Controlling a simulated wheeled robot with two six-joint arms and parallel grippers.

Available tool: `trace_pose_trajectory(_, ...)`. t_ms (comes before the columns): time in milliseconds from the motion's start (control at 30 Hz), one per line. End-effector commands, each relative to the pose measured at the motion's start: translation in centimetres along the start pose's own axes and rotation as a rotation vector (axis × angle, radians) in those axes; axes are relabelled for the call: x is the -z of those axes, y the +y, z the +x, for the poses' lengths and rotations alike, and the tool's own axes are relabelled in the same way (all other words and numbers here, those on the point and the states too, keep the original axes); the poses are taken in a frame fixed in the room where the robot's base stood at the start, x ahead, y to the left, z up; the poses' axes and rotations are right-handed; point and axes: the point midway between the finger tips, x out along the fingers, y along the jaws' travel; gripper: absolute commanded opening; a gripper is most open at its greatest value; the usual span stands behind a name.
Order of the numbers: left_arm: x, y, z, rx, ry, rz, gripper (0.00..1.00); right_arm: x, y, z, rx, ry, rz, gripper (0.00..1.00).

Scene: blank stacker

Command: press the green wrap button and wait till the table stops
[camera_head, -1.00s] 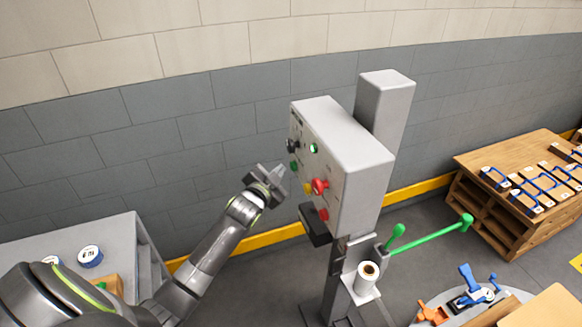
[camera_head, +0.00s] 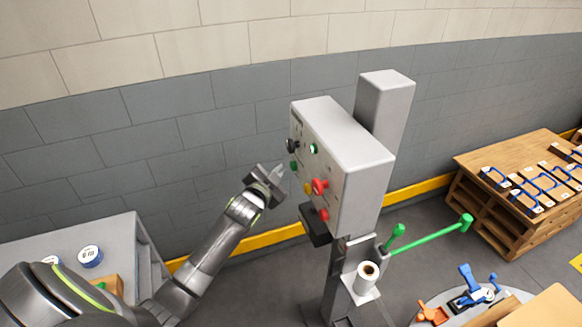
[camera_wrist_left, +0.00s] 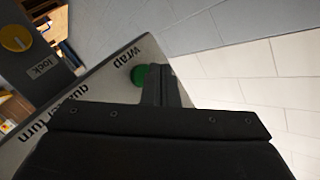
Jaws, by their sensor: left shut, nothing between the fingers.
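The green wrap button (camera_head: 293,165) is on the panel face of the grey control box (camera_head: 350,150). It also shows in the left wrist view (camera_wrist_left: 138,75), below the printed word "wrap". My left gripper (camera_head: 281,170) is shut and empty, with its tips pointing at the panel right beside the button. In the left wrist view the shut fingers (camera_wrist_left: 162,85) overlap the button's edge. I cannot tell whether they touch it or whether it is pushed in. My right gripper is not in view.
A green bar (camera_head: 430,237) and a white roll (camera_head: 367,277) are below. A round grey plate with clamps is lower right.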

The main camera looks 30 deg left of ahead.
Motion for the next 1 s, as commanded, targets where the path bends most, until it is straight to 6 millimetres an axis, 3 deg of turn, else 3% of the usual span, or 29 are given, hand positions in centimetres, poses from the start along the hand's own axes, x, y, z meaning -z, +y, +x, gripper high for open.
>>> trace_pose_trajectory(1000, 0.47, 0.42, 0.59, 0.000, 0.000, 0.000, 0.00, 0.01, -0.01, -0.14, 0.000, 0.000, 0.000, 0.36)
